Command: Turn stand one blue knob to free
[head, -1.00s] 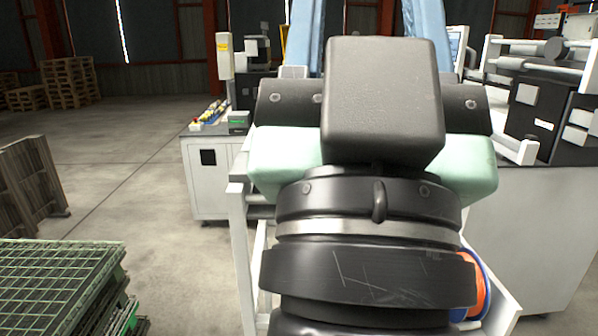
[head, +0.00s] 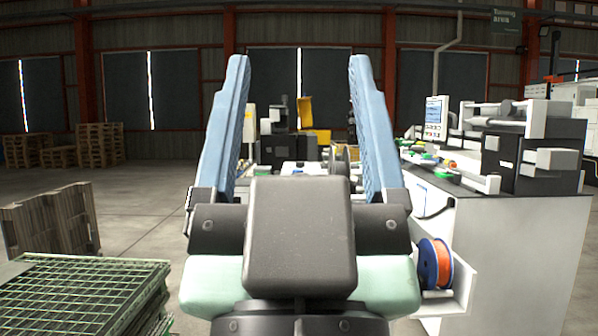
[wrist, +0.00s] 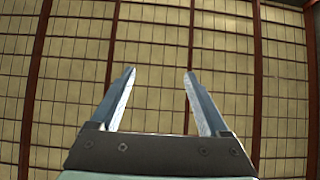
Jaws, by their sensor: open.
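My gripper (head: 298,65) stands upright in the middle of the head view, its two blue fingers spread apart with nothing between them. It also shows open and empty in the wrist view (wrist: 159,73), against a far wall or ceiling of pale panels. I cannot make out stand one or its blue knob in any view. Small coloured parts on the benches behind are too small to tell, and my gripper hides part of the middle.
A white machine cabinet (head: 515,265) stands at right, with a screen (head: 436,117) and an orange and blue spool (head: 434,264) on its side shelf. Green grating (head: 75,290) lies at lower left, near a wooden pallet (head: 50,222). Open floor (head: 150,208) lies at left.

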